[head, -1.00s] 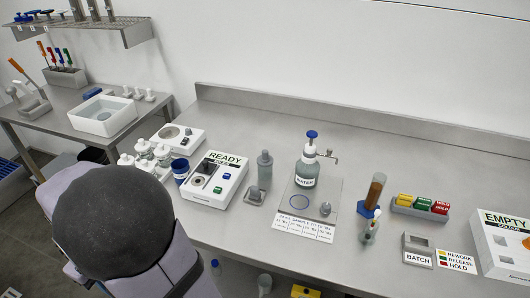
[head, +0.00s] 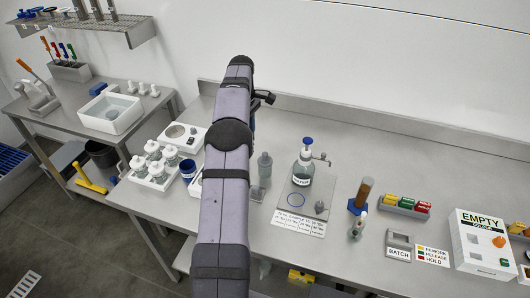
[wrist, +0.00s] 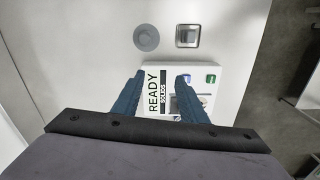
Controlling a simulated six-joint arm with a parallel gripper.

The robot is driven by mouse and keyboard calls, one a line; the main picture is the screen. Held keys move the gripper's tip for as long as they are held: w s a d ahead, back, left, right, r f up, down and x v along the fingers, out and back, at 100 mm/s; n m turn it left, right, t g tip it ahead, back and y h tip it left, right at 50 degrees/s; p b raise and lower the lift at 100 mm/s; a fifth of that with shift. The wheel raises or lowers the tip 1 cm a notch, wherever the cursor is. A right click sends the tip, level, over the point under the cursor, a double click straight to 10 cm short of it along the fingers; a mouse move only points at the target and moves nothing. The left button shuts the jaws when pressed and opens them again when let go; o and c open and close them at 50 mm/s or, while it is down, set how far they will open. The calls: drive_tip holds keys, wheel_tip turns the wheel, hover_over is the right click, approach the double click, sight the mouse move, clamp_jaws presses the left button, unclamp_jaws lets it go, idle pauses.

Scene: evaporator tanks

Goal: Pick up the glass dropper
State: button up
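A small slim clear item (head: 359,225), which looks like the glass dropper, stands on the bench in front of the brown-filled cylinder (head: 363,194). It is too small to tell whether it sits in a holder. In the wrist view my gripper (wrist: 160,76) shows two blue fingers set apart with nothing between them. It is above the READY solids box (wrist: 185,92), well to the left of the dropper. In the head view my arm hides most of that box and the gripper's fingers. The dropper is not in the wrist view.
A colour tag rack (head: 402,208), a BATCH stand (head: 398,243) and an EMPTY box (head: 484,243) stand to the right. The bench behind the wash bottle is clear.

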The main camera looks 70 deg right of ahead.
hover_over(265, 153)
drive_tip(key=shift+w+a+r+p, duration=0.15)
drive_tip(key=shift+r+p, duration=0.15)
drive_tip(key=shift+p, duration=0.05)
drive_tip(key=shift+f, duration=1.1)
drive_tip(key=f+p, duration=0.1)
drive_tip(key=f, duration=0.1)
drive_tip(key=f+p, duration=0.2)
drive_tip(key=shift+s, duration=0.2)
drive_tip(key=shift+f, duration=0.6)
drive_tip(key=shift+c, duration=0.4)
clamp_jaws()
